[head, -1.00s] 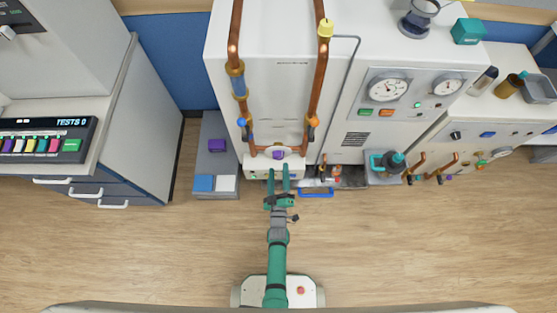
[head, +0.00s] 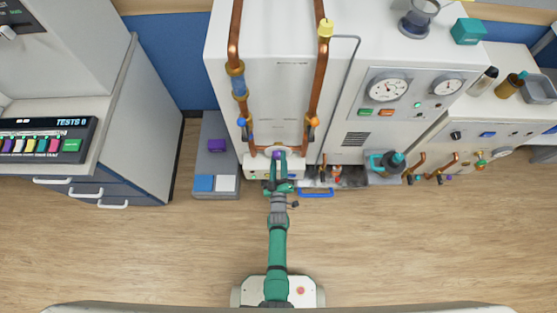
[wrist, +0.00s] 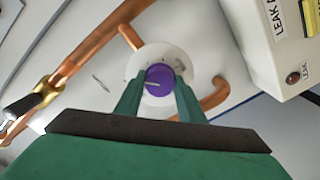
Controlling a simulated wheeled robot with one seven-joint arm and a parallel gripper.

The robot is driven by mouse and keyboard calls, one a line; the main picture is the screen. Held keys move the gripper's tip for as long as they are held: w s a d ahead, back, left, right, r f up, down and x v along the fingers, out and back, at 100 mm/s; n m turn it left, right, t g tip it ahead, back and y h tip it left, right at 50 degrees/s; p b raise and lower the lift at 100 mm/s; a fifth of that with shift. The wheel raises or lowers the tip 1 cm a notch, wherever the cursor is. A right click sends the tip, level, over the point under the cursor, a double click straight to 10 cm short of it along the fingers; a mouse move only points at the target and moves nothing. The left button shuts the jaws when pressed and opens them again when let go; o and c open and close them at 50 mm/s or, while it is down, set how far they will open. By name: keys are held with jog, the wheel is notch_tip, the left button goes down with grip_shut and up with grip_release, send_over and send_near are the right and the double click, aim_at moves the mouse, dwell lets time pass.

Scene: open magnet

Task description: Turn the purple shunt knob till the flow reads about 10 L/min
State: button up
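The purple shunt knob (wrist: 160,79) has a pale line on its face and sits on a round white dial on the magnet's front, between copper pipes. In the head view the knob (head: 278,154) is partly covered by my gripper (head: 278,158). In the wrist view my gripper (wrist: 160,88) has one finger on each side of the knob, and both look to touch it. The line on the knob points left. Dial marks are too small to read. Two round gauges, left (head: 388,89) and right (head: 447,88), are on the front panel; their readings are not legible.
Copper pipes (head: 315,80) with blue and orange valve handles run close around the knob. A box with a yellow part and a red lamp (wrist: 293,78) is at the right in the wrist view. A blue-handled tray (head: 315,192) is right of my gripper. The floor in front is clear.

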jog(key=shift+m, duration=0.4)
jog(key=m, duration=0.3)
jog(key=shift+m, duration=0.3)
jog(key=shift+f+m, duration=0.1)
jog(key=shift+m, duration=2.1)
jog(key=shift+a, duration=0.1)
jog(key=o, duration=1)
jog(key=shift+o, duration=0.2)
jog(key=s, duration=1.1)
jog(key=shift+w, duration=0.1)
